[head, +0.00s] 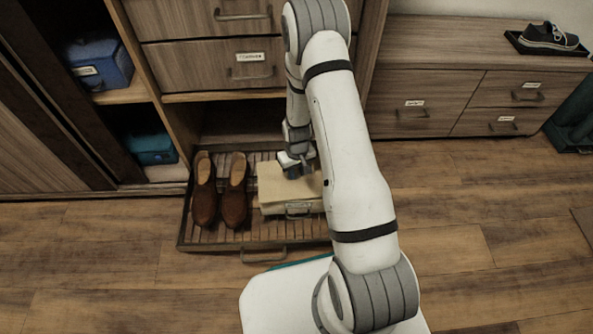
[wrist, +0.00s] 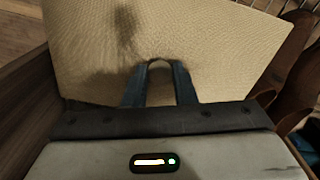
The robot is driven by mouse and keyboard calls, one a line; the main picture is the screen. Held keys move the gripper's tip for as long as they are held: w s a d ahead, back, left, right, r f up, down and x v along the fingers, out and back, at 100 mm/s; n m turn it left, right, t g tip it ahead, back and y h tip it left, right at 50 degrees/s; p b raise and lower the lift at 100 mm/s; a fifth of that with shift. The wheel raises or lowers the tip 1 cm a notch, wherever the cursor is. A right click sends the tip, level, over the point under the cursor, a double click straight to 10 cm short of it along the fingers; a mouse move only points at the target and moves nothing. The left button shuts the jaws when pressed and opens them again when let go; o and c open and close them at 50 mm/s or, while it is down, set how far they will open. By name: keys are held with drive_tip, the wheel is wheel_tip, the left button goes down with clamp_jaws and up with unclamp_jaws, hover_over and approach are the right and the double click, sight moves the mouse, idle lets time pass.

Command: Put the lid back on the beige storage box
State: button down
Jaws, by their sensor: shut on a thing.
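The beige storage box (head: 275,210) stands in a pulled-out slatted drawer, with a label holder on its front. Its beige lid (head: 272,178) lies over the top of the box; I cannot tell whether it is fully seated. In the wrist view the lid (wrist: 215,45) fills most of the picture as a textured beige panel. My gripper (head: 296,170) points down at the lid's top. In the wrist view my gripper (wrist: 160,72) has its two dark fingers closed around a small rounded part of the lid. The box's right side is hidden behind my arm.
Brown shoes (head: 234,192) stand just left of the box in the drawer (head: 210,242). Cabinet drawers (head: 212,65) rise behind. A blue bin (head: 100,65) and a teal bin (head: 150,149) sit in shelves at left. The wooden floor (head: 100,240) in front is clear.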

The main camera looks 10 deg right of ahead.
drive_tip(key=shift+s+f, duration=0.3)
drive_tip(key=shift+f, duration=0.3)
idle(0.4)
drive_tip(key=c, duration=1.6)
unclamp_jaws()
drive_tip(key=o, duration=0.5)
drive_tip(key=shift+w, duration=0.1)
drive_tip(key=o, duration=0.4)
drive_tip(key=shift+r, duration=0.1)
drive_tip(key=shift+w, duration=0.1)
drive_tip(key=shift+r+p, duration=2.25)
drive_tip(key=shift+r, duration=1.35)
